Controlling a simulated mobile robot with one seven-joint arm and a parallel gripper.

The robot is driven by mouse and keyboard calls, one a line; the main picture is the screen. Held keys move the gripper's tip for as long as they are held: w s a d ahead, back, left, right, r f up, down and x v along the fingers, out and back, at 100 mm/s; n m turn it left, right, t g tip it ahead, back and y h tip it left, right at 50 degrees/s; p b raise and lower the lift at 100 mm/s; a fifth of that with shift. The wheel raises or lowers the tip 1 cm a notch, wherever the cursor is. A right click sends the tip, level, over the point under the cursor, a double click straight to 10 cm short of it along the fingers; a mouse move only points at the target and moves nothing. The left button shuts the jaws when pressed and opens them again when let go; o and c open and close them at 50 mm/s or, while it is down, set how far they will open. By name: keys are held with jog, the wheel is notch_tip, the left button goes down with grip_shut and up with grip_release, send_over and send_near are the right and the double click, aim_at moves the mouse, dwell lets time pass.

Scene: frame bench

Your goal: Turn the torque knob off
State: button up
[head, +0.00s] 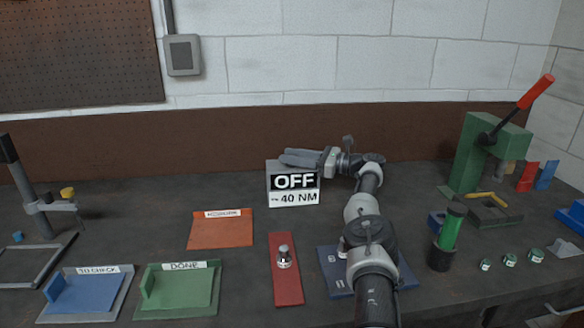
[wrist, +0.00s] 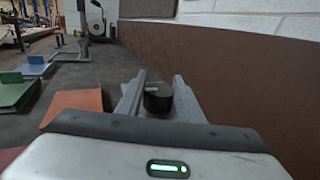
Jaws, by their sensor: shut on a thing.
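The torque knob (wrist: 157,98) is a dark round knob with a light mark on its top, seen in the wrist view between my two fingers. My gripper (wrist: 158,92) is shut on it, one finger on each side. In the head view my gripper (head: 297,158) reaches leftward over the top of a grey box (head: 270,184) on the bench. The box front carries a black label reading OFF (head: 294,181) above a white label reading 40 NM (head: 296,199). The knob itself is hidden in the head view.
An orange tray (head: 222,231), a red strip (head: 284,285) with a metal part, and a blue mat (head: 331,272) lie nearer. A green press (head: 482,150) with a red lever stands at the right. A brown wall panel (head: 130,145) runs behind the box.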

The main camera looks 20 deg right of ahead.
jog(key=shift+s+d+f, duration=0.1)
jog(key=shift+d+f, duration=0.15)
jog(key=shift+d, duration=0.1)
jog(key=o, duration=1.1)
jog(key=shift+s+d, duration=0.1)
jog(key=shift+d, duration=0.05)
jog(key=shift+c, duration=0.2)
jog(key=shift+a, duration=0.2)
jog(key=v, duration=1.2)
